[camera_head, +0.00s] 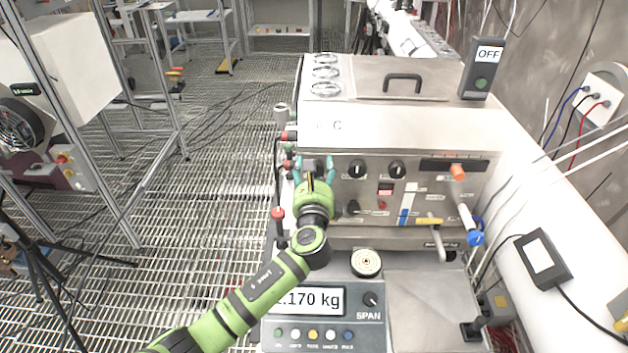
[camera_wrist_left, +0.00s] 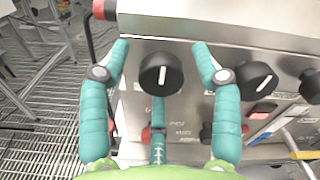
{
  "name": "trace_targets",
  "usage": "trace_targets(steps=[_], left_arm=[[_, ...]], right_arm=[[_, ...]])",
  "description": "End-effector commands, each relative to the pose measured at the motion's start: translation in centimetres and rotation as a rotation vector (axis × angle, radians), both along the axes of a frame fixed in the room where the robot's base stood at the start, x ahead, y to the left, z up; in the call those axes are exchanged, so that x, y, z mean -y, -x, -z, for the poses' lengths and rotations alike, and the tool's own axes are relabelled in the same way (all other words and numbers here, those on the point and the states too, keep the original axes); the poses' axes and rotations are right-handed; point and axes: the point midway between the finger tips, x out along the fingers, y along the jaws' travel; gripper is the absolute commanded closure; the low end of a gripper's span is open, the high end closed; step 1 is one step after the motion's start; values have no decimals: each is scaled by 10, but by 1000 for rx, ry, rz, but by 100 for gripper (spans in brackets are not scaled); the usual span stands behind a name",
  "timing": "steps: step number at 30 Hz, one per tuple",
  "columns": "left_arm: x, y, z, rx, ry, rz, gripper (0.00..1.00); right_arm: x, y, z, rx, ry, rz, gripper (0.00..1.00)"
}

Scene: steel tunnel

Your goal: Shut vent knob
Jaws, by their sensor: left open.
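A steel machine (camera_head: 350,135) stands ahead, with several black knobs on its front panel. In the left wrist view a black round knob (camera_wrist_left: 160,73) with a near-upright, slightly tilted white line sits between the fingers of my left gripper (camera_wrist_left: 161,58). The teal fingers are spread, with gaps to the knob on both sides. I cannot read which is labelled vent. My right gripper is out of view.
Red-handled fittings (camera_head: 278,213) and pipes run close to the machine's left side. A scale display (camera_head: 310,300) reading ".170 kg" and a round disc (camera_head: 366,263) lie below the panel. A blue-ended lever (camera_head: 475,238) is at right. Open grating floor lies left.

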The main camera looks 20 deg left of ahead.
Motion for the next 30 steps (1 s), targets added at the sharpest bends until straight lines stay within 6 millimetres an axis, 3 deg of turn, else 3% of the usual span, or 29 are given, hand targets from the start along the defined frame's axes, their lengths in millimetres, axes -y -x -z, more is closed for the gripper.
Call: trace_targets(steps=[16,21,30], left_arm=[[27,97,1,-2,-1,0,36],[30,110,0,1,0,-1,36],[31,111,0,1,-1,-2,36]], right_arm=[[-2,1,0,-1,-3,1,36],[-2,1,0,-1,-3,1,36],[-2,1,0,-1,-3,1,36]])
